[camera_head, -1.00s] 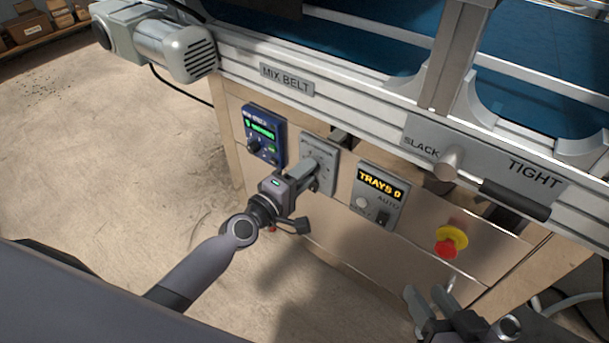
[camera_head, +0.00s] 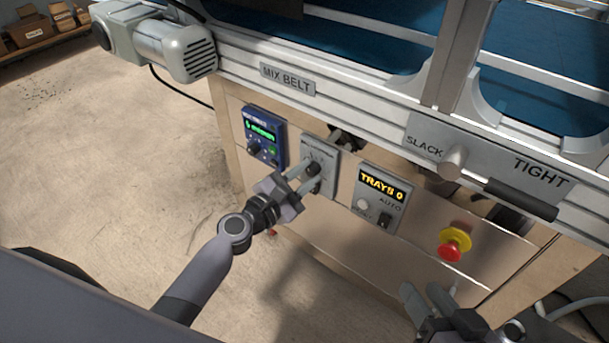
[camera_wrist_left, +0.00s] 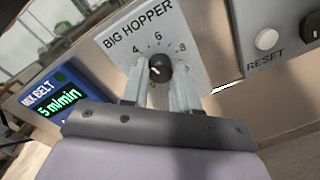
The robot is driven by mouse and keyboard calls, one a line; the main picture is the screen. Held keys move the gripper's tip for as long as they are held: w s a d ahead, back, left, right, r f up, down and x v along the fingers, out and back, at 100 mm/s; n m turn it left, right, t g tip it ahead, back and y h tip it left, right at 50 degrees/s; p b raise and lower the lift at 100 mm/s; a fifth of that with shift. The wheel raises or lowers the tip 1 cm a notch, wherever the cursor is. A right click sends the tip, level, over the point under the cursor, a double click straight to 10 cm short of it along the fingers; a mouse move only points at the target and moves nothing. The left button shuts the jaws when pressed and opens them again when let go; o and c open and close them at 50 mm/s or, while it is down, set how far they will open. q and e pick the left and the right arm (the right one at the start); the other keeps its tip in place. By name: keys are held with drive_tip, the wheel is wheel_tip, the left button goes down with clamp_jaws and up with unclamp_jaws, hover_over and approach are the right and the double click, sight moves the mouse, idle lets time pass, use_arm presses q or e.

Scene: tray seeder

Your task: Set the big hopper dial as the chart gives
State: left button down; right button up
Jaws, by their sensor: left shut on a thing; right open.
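The big hopper dial is a black round knob (camera_wrist_left: 160,68) on a grey plate lettered BIG HOPPER (camera_wrist_left: 140,38), with 4, 6 and 8 visible around it. A small pale mark shows on the knob's left side; its exact reading is unclear. In the head view the knob (camera_head: 313,170) sits on the plate (camera_head: 327,153) between the blue panel and the tray counter. My left gripper (camera_head: 309,179) is shut on the knob, one finger on each side in the left wrist view (camera_wrist_left: 160,82). My right gripper (camera_head: 424,296) is open and empty at the lower right. No chart is readable.
The blue MIX BELT panel (camera_head: 264,137) is left of the dial, reading 5 m/min in the wrist view. The TRAYS 0 panel (camera_head: 381,197) is to the right. A red-and-yellow stop button (camera_head: 453,245) and the SLACK/TIGHT lever (camera_head: 518,198) protrude further right.

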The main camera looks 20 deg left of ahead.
use_arm(q)
drive_tip(key=shift+f+n, duration=0.1)
drive_tip(key=shift+n, duration=0.9)
use_arm(e)
drive_tip(key=shift+d+f, duration=0.1)
drive_tip(key=shift+f, duration=0.1)
use_arm(q)
drive_tip(key=c, duration=0.8)
unclamp_jaws()
drive_tip(key=shift+c, duration=0.2)
drive_tip(key=shift+s, duration=0.1)
use_arm(e)
drive_tip(key=shift+r, duration=0.1)
use_arm(q)
drive_tip(key=v, duration=0.7)
use_arm(e)
drive_tip(key=shift+s+d, duration=0.1)
drive_tip(key=shift+d, duration=0.05)
drive_tip(key=shift+s, duration=0.1)
